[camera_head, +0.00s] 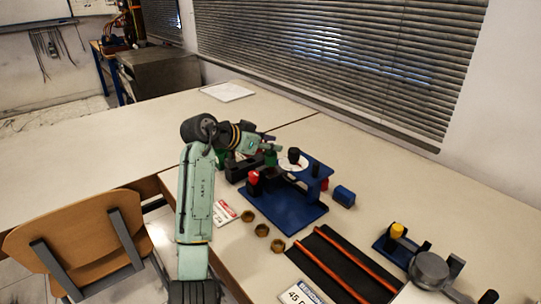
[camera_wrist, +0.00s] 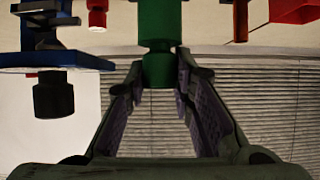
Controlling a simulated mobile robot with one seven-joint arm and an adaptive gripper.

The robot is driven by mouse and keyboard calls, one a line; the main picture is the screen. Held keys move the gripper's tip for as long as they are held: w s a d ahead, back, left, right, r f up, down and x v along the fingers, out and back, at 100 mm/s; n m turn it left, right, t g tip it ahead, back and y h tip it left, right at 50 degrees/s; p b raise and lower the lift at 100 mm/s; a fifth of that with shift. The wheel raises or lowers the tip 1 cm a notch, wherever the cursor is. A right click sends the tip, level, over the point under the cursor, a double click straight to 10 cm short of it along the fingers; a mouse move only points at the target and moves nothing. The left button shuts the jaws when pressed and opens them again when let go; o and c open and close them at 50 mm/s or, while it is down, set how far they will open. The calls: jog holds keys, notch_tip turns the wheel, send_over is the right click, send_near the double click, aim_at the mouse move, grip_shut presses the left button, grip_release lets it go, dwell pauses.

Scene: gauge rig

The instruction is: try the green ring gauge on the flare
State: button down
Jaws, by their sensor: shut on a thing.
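My gripper (camera_head: 263,149) is above the back left part of the blue rig (camera_head: 285,214). In the wrist view my gripper (camera_wrist: 159,70) has its fingertips shut on the narrowed end of a green cylindrical piece (camera_wrist: 160,22), which runs out of the picture. The green piece also shows as a small green cylinder in the head view (camera_head: 270,158). I take it for the green ring gauge; no ring opening shows. I cannot pick out the flare with certainty.
The rig carries a red knob (camera_head: 254,177) and a black knob (camera_head: 294,155). A blue cylinder (camera_head: 344,196) stands to its right. Brass nuts (camera_head: 262,230) lie in front. A black mat (camera_head: 326,272) holds orange rods. A yellow-capped fixture (camera_head: 397,230) is at right. The left table is mostly clear.

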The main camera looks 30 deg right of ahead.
jog(key=shift+r+p, duration=2.1)
jog(key=shift+r, duration=0.9)
